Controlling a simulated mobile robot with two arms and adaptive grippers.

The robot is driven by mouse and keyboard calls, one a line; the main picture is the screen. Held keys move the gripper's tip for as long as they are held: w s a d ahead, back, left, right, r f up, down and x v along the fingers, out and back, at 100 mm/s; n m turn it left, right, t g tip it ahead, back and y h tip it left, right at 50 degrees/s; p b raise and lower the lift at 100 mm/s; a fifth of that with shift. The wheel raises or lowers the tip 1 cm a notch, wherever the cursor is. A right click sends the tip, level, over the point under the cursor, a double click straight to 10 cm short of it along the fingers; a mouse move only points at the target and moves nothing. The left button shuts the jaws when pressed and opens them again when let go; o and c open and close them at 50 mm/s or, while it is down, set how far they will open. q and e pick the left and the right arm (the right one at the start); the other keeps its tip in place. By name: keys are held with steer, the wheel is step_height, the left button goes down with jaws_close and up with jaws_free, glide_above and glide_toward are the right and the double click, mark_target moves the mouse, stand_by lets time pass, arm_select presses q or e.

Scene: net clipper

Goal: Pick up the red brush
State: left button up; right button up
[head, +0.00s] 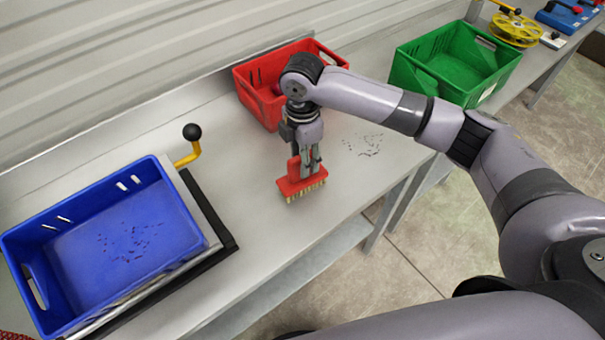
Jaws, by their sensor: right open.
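The red brush (300,187) stands on the grey workbench with its pale bristles down and its handle up. My right gripper (307,160) points down over the brush, with its fingers at the upright handle. The fingers hide part of the handle, and I cannot see whether they touch it. The gripper is open. My left gripper is not in the head view.
A red crate (245,95) stands behind my right gripper, and a green crate (405,75) stands farther right. A blue crate (187,222) with dark bits inside sits at left beside a yellow lever with a black knob (192,132). Dark scraps (366,145) lie right of the brush.

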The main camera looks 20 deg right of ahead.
step_height(320, 180, down, 2)
steer(key=shift+f+p, duration=0.25)
steer(key=shift+p, duration=0.1)
steer(key=shift+f, duration=0.45)
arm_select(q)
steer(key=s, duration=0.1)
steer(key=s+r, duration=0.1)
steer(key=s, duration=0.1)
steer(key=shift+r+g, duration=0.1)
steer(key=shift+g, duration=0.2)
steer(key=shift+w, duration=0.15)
arm_select(e)
steer(key=c, duration=0.5)
jaws_close()
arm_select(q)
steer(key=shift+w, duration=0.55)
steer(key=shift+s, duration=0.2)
